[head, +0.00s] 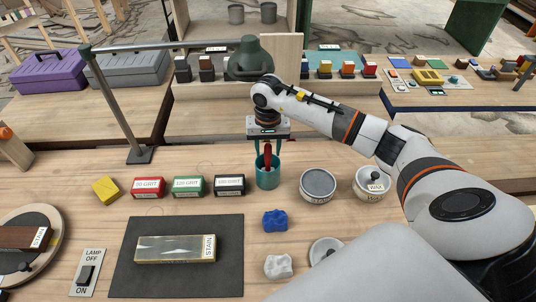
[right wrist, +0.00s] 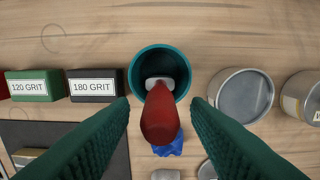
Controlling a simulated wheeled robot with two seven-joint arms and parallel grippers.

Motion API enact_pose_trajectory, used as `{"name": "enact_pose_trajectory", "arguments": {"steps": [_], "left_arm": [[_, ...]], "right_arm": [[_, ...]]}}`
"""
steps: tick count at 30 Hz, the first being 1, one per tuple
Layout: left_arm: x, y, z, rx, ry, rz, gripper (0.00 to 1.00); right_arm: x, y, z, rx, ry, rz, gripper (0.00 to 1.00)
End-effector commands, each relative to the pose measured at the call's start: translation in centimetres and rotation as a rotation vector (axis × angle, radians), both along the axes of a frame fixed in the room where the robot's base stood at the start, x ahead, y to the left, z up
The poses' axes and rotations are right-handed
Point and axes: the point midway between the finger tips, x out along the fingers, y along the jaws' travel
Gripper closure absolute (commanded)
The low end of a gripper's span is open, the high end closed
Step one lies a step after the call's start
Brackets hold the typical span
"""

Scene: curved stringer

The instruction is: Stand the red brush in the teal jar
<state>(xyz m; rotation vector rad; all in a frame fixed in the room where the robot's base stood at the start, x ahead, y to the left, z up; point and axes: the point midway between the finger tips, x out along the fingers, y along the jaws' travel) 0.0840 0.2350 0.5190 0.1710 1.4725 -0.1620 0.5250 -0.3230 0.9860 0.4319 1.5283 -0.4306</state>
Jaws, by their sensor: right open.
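The teal jar (head: 267,180) stands upright on the bench in the head view; its round mouth shows in the right wrist view (right wrist: 134,72). The red brush (head: 267,158) stands in the jar with its red end up, close to upright. In the right wrist view the brush (right wrist: 160,115) rises toward the camera, and a pale part of it shows inside the jar's mouth. My right gripper (head: 267,147) is above the jar, pointing down. Its green fingers are apart on either side of the brush, with gaps to it. My left gripper is out of view.
A grey-topped round tin (head: 318,184) and a wax tin (head: 371,182) stand right of the jar. Labelled grit blocks (head: 188,186) are to its left. A blue crumpled cloth (head: 275,221) lies in front. A dark mat (head: 138,284) holds a stain-labelled board.

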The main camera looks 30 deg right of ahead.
Motion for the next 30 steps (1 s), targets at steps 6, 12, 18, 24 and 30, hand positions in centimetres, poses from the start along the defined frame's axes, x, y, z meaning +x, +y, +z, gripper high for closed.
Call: {"name": "enact_pose_trajectory", "arguments": {"steps": [6, 12, 18, 24, 30], "left_arm": [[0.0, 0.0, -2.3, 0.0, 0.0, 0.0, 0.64], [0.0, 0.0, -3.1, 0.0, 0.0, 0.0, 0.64], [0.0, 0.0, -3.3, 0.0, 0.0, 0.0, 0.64], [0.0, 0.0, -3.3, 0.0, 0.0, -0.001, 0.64], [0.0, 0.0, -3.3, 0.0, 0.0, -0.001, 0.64]], "right_arm": [[0.1, -0.1, 4.7, -0.003, -0.006, 0.0, 0.57], [0.1, 0.0, 8.0, -0.001, -0.004, -0.001, 0.57], [0.0, 0.0, 9.2, -0.001, 0.0, 0.0, 0.57], [0.0, 0.0, 9.3, -0.001, 0.001, 0.0, 0.57], [0.0, 0.0, 9.3, -0.001, 0.001, 0.0, 0.57]]}}
